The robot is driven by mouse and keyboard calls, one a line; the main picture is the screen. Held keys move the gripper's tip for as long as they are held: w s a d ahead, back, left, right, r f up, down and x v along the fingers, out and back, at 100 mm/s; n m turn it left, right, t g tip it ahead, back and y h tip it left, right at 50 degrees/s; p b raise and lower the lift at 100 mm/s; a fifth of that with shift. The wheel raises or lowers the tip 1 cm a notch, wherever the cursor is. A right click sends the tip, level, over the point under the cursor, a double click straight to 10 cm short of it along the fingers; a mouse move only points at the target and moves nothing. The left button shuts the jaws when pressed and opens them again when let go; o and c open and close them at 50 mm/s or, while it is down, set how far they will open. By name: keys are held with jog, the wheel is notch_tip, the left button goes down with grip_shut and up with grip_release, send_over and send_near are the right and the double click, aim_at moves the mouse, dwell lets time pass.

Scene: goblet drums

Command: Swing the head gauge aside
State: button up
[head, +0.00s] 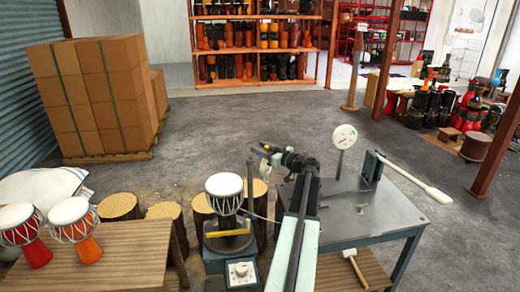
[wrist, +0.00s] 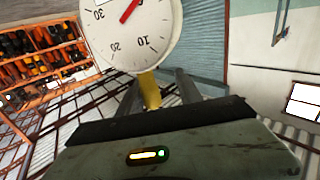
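A round white gauge dial with a red needle and the numbers 10, 20 and 30 fills the top of the wrist view (wrist: 130,30). A yellow tab (wrist: 151,90) shows below it, between my gripper's two grey fingers, with gaps on both sides. My gripper (head: 264,151) is open, above and right of a white-topped goblet drum (head: 224,193). The drum stands on a grey stand (head: 228,246) beside an upright grey post. A white dial (head: 344,136) on a thin stem stands on the metal table; I cannot tell whether it is the wrist view's dial.
The metal table (head: 385,208) carries a clamp with a long pale handle (head: 416,178). Log stools (head: 120,207) stand left of the drum stand. Two drums (head: 75,228) sit on a wooden table at left. Stacked cartons (head: 95,95) stand behind; open floor lies beyond.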

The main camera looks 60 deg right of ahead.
dwell(0.3)
jog(key=s+d, duration=0.2)
jog(key=s, duration=0.6)
jog(key=shift+s+d, duration=0.2)
jog(key=shift+d, duration=0.2)
dwell(0.4)
jog(key=s+a, duration=0.1)
jog(key=s, duration=0.6)
jog(key=shift+s+a, duration=0.15)
jog(key=shift+s, duration=0.2)
